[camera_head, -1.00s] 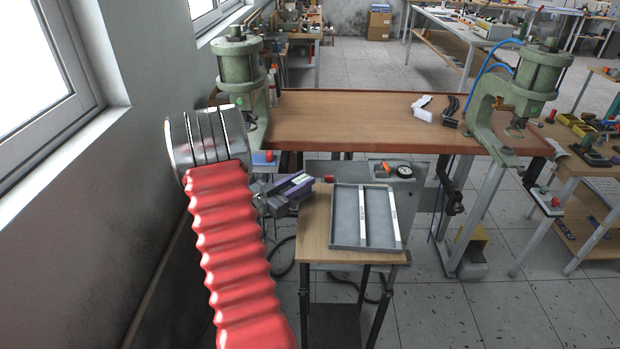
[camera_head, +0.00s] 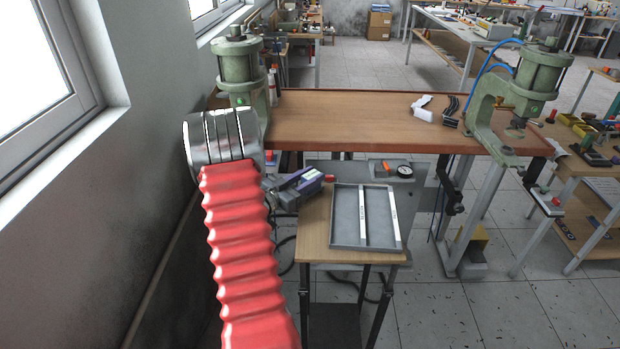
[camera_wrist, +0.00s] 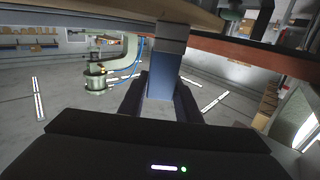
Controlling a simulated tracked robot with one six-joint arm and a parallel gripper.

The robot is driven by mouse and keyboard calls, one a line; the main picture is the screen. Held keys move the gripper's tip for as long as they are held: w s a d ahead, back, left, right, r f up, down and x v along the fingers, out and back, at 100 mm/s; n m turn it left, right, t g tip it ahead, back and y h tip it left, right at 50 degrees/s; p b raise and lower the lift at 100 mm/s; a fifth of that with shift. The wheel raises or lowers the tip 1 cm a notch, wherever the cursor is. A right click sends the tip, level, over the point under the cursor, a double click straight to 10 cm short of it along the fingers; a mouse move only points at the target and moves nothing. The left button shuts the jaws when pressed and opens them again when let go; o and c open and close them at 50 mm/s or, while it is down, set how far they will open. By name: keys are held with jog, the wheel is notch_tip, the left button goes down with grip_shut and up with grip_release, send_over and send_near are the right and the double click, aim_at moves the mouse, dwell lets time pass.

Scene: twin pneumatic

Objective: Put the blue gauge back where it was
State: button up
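My gripper (camera_head: 284,197) is left of centre in the head view, at the left edge of the small wooden stand. A blue-violet block (camera_head: 309,180), which looks like the blue gauge, sticks out from it to the upper right. In the wrist view my gripper (camera_wrist: 162,88) has dark fingers on both sides of this blue-grey block (camera_wrist: 168,50), and it appears shut on it.
The wooden stand (camera_head: 316,225) stands before the long workbench (camera_head: 340,120). Green presses stand at the bench's left (camera_head: 238,65) and right (camera_head: 535,80) ends. A dial (camera_head: 404,171) and a red button (camera_head: 329,178) are behind the tray. The wall is close on the left.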

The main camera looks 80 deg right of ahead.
jog(key=o, duration=0.3)
jog(key=shift+o, duration=0.2)
jog(key=shift+r, duration=0.1)
jog(key=v, duration=1.2)
dwell(0.6)
